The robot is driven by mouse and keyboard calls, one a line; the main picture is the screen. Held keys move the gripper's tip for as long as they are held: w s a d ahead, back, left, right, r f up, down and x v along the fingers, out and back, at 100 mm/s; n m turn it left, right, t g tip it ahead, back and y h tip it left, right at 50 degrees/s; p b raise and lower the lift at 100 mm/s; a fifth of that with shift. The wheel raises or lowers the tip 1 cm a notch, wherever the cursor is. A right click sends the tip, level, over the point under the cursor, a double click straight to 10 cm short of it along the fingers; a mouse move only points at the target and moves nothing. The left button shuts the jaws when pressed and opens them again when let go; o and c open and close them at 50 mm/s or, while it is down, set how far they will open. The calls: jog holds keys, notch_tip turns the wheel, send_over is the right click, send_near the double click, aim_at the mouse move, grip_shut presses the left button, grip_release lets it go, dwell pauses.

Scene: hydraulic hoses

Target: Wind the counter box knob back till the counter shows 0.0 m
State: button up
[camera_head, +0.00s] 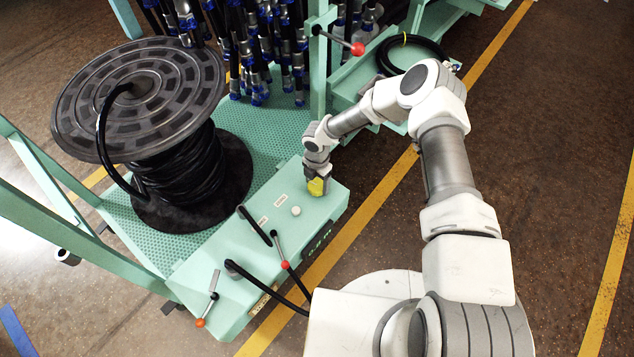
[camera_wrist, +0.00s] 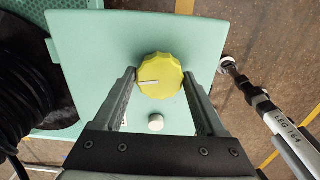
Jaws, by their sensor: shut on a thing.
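The counter box (camera_head: 237,262) is a green box at the front of the hose stand; its top (camera_wrist: 110,45) fills the middle of the wrist view. Its yellow knob (camera_wrist: 160,84) is ribbed and round, with a pale pointer line toward the left in the wrist view. My gripper (camera_head: 317,178) is at the knob from above, shut on it, one finger on each side. In the head view the arm partly covers the knob. The counter display (camera_head: 320,243) on the box's side looks like 0.8 m, in small tilted figures.
A white button (camera_head: 295,211) sits beside the knob. A large hose reel (camera_head: 180,165) stands left, hanging hoses (camera_head: 262,50) behind.

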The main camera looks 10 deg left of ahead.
jog(key=m+b, duration=0.2)
jog(key=m, duration=0.1)
jog(key=shift+w+f, duration=0.1)
jog(key=shift+d+m+b, duration=0.1)
jog(key=shift+m+b, duration=0.35)
jog(key=shift+m, duration=0.55)
jog(key=shift+m+b, duration=0.45)
jog(key=shift+m, duration=0.45)
jog(key=shift+s+a+m+b, duration=0.15)
jog(key=shift+m+b, duration=0.25)
jog(key=shift+m, duration=0.35)
jog(key=shift+s+a+m+b, duration=0.1)
jog(key=shift+m+b, duration=0.25)
jog(key=shift+m, duration=0.4)
dwell(1.0)
jog(key=shift+w+m+b, duration=0.1)
jog(key=shift+m+b, duration=0.6)
jog(key=shift+m, duration=1.1)
dwell(1.4)
